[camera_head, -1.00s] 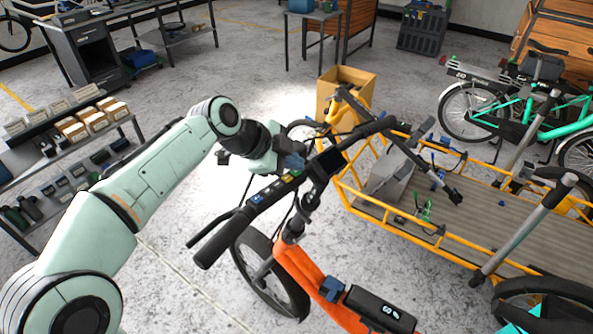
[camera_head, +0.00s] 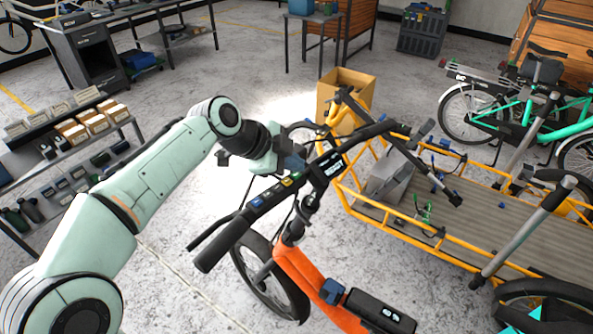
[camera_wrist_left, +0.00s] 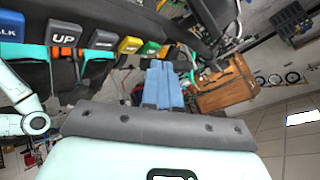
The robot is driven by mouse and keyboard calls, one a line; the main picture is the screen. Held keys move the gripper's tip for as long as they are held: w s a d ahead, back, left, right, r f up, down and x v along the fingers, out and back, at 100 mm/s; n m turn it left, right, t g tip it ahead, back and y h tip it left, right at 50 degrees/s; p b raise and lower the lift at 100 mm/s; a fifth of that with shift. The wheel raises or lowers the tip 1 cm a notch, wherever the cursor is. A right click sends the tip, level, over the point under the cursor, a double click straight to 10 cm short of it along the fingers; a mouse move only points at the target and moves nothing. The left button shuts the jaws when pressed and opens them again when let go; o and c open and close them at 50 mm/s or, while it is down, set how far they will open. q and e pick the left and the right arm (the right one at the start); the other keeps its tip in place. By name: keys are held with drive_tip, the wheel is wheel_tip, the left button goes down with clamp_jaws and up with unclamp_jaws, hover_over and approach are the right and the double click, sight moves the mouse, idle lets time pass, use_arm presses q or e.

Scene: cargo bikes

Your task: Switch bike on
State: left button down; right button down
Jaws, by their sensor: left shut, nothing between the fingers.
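The orange bike (camera_head: 305,270) stands front centre with its handlebar (camera_head: 226,240) running up and right. A small display (camera_head: 333,167) on the bar is lit and appears to read READY. A row of coloured buttons (camera_head: 275,190) sits beside it. In the left wrist view I see a grey UP button (camera_wrist_left: 65,34), a yellow button (camera_wrist_left: 130,45) and a green button (camera_wrist_left: 150,48). My left gripper (camera_head: 296,163) is shut and empty at the display end of the row. Its blue fingers (camera_wrist_left: 163,84) are near the green button; contact cannot be told. My right gripper is not in view.
A yellow cargo frame (camera_head: 440,250) with a plank bed stands right of the handlebar. A teal bike (camera_head: 500,115) is at the right. A cardboard box (camera_head: 350,90) lies behind the bar. A shelf with small boxes (camera_head: 85,128) is at the left. Floor between is clear.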

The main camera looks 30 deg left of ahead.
sight(294, 175)
use_arm(q)
drive_tip(key=shift+r, duration=0.15)
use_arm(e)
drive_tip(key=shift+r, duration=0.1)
